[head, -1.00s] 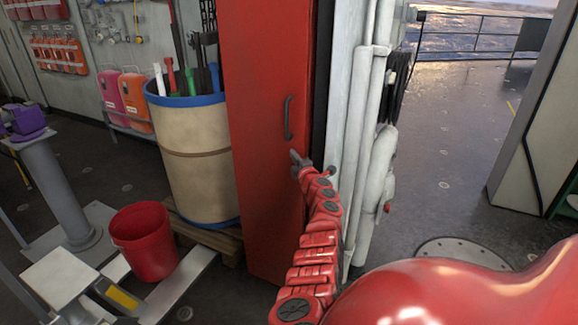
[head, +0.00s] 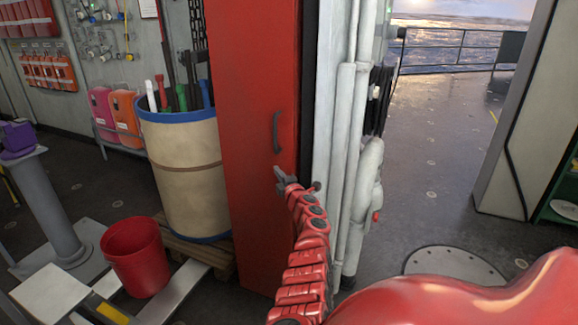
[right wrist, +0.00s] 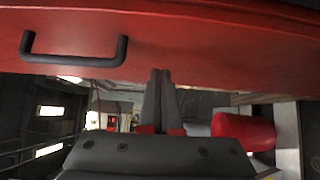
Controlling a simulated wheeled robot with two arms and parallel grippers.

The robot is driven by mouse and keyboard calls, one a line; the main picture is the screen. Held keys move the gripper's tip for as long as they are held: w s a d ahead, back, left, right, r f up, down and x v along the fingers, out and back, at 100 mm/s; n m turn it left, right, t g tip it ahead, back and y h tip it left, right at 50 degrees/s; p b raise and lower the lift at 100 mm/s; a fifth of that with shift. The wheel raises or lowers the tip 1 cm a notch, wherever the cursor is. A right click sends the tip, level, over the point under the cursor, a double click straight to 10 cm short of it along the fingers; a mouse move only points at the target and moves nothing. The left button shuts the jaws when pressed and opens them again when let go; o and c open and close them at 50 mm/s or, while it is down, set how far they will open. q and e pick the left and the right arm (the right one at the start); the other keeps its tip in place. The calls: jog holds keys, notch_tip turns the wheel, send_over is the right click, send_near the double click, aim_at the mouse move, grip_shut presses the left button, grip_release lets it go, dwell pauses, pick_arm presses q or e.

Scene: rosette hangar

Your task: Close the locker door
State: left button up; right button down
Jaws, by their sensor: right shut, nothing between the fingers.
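The red locker door (head: 250,90) stands upright in the middle of the head view, with a dark handle (head: 277,132) near its right edge. A dark strip shows between that edge and the white pipes. My right gripper (head: 281,177) is just below the handle, close to the door face; I cannot tell whether it touches. In the right wrist view the shut, empty fingers (right wrist: 159,92) point at the red door (right wrist: 200,40), with the handle (right wrist: 75,60) to their left, outside the fingers. My left gripper is not in view.
A tan drum (head: 185,165) holding tools stands left of the locker on a wooden pallet. A red bucket (head: 135,258) and a grey pedestal (head: 50,205) are further left. White pipes (head: 345,150) run along the right of the locker. Open deck (head: 440,150) lies to the right.

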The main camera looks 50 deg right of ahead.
jog(key=p+v, duration=0.1)
jog(key=v, duration=0.8)
jog(key=shift+s+a, duration=0.3)
